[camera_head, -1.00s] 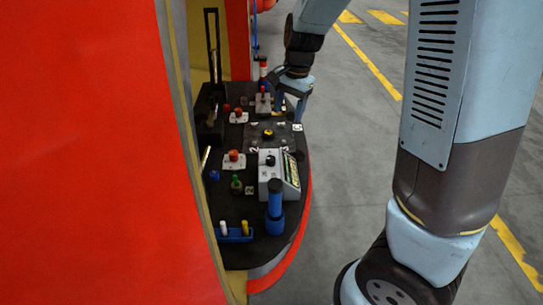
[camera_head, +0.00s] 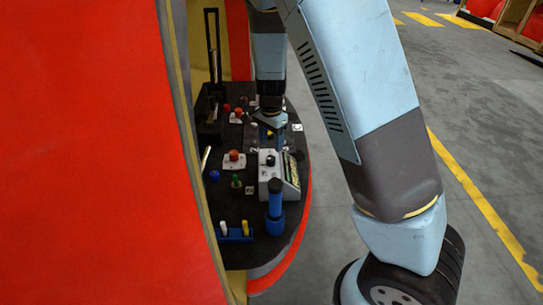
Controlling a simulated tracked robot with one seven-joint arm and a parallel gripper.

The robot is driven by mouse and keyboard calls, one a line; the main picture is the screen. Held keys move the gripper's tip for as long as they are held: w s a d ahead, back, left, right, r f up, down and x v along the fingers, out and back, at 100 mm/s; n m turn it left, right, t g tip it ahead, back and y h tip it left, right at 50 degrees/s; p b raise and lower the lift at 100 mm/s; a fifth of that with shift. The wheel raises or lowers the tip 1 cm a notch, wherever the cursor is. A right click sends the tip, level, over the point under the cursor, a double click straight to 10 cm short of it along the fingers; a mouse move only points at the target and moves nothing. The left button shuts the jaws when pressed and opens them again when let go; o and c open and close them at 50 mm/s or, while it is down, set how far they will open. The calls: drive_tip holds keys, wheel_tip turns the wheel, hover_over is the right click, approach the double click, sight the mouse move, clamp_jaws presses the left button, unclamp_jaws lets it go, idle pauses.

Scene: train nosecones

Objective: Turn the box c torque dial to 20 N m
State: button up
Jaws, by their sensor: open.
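A white box (camera_head: 271,188) with a black knob (camera_head: 271,160) on top and a dark, marked sloping face stands near the right edge of the black console. Behind it, a yellow-topped dial (camera_head: 269,133) on a dark panel is partly hidden by my gripper. A small white label that looks like a C (camera_head: 298,127) lies right of this dial; I cannot tell which of the two is the torque dial. My gripper (camera_head: 269,126) is open, pointing down over the dark panel behind the white box. Whether it touches the dial cannot be told.
The black console (camera_head: 262,244) also carries a red button on a white plate (camera_head: 234,161), a blue cylinder (camera_head: 275,212) and a blue holder (camera_head: 235,235) with white and yellow pegs. A red wall (camera_head: 90,150) closes off the left. Grey floor (camera_head: 340,215) lies open on the right.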

sight(271, 158)
wheel_tip(271, 158, down, 7)
drive_tip(key=shift+f, duration=0.1)
idle(0.3)
drive_tip(key=shift+c, duration=0.4)
drive_tip(key=c, duration=1)
drive_tip(key=shift+o, duration=0.2)
